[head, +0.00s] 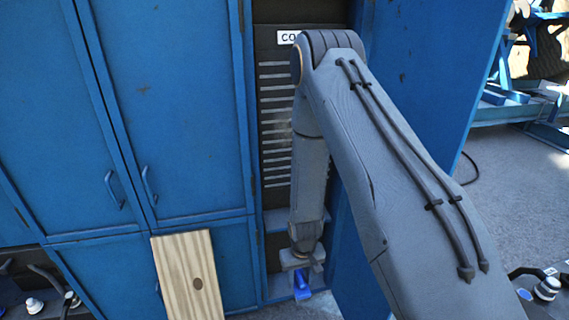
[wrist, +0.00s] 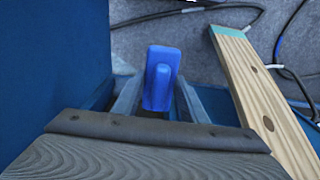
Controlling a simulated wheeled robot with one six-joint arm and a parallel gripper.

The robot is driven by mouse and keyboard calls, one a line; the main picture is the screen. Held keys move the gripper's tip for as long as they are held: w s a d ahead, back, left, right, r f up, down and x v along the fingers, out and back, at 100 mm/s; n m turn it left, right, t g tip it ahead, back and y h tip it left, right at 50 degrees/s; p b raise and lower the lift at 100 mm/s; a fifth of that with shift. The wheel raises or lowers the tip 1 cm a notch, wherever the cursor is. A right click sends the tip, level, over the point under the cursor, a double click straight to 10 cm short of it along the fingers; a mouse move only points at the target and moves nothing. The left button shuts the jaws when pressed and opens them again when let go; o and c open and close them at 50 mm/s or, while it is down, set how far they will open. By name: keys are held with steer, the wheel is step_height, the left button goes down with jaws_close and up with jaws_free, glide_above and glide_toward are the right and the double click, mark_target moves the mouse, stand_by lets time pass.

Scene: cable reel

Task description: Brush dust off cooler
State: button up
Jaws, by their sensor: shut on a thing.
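The cooler (head: 275,120) is a dark panel with a column of pale slats, set in an upright bay between blue cabinet doors. A white label at its top is partly covered by my arm, and only "CO" reads. My gripper (head: 301,270) points down low in front of the bay, below the slats. It is shut on a blue brush (head: 302,288), which also shows between the two fingers in the wrist view (wrist: 163,78). Its bristles cannot be made out. Dust on the slats is too small to tell.
A wooden board (head: 187,275) leans upright to the left of my gripper. An open blue door (head: 425,75) stands right of the bay. Blue cabinet doors (head: 170,100) with handles fill the left. Dark cables (wrist: 245,8) lie on the grey floor.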

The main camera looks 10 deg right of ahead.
steer(key=w+r+t+b, duration=0.4)
steer(key=w+r+t, duration=0.6)
steer(key=w+r, duration=0.5)
steer(key=w+r+t+b, duration=0.2)
steer(key=r+t, duration=0.2)
steer(key=r, duration=0.5)
steer(key=w+r+t+b, duration=0.2)
steer(key=r+t, duration=0.1)
steer(key=r, duration=0.5)
steer(key=shift+w+r, duration=0.15)
steer(key=shift+w, duration=2.25)
steer(key=shift+w+b, duration=0.4)
steer(key=shift+w, duration=0.75)
